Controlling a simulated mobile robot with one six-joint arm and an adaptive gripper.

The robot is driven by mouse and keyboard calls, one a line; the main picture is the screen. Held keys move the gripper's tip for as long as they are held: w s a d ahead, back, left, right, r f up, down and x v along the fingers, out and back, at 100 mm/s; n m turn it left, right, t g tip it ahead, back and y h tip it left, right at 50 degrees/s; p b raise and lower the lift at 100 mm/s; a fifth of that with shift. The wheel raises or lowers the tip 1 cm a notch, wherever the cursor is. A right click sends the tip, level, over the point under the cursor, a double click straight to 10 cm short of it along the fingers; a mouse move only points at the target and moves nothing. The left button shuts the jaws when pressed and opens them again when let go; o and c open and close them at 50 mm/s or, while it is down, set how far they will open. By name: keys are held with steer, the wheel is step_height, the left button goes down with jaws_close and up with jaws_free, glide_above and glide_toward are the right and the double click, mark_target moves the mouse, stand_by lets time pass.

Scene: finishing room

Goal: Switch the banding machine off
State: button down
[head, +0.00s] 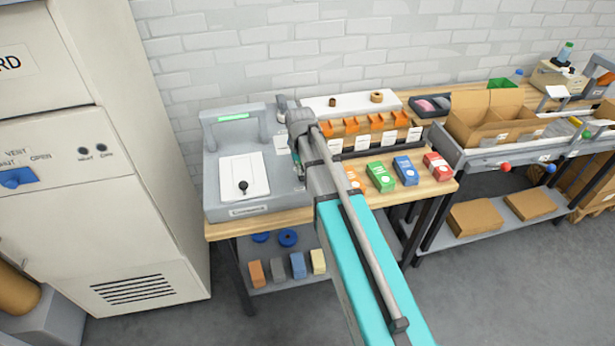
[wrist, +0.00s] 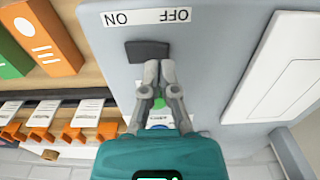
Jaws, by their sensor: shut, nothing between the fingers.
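The banding machine (head: 215,198) is a grey unit on the wooden bench in the head view. In the wrist view its grey face (wrist: 215,60) fills the middle, with a dark rocker switch (wrist: 148,50). A white label (wrist: 147,17) beside the switch appears upside down, with ON at the left and OFF at the right. My gripper (wrist: 160,66) is shut and empty, its fingertips at the OFF-side end of the switch. I cannot tell whether they touch it or which way it is tipped. In the head view my arm mostly hides the gripper and switch.
Coloured boxes (head: 381,176) and a rack with orange clips (head: 375,122) stand right of the machine. A black knob (head: 243,187) is on its white panel. A green part (wrist: 158,100) shows behind the fingers. A tall cabinet (head: 95,150) is at the left.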

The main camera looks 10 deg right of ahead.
mark_target(301, 177)
steer(key=shift+f+b, duration=0.85)
steer(key=shift+f, duration=0.05)
stand_by(0.8)
steer(key=shift+r, duration=0.1)
steer(key=shift+r+p, duration=3.45)
steer(key=shift+p, duration=0.1)
steer(key=s+d, duration=0.1)
steer(key=s, duration=1.5)
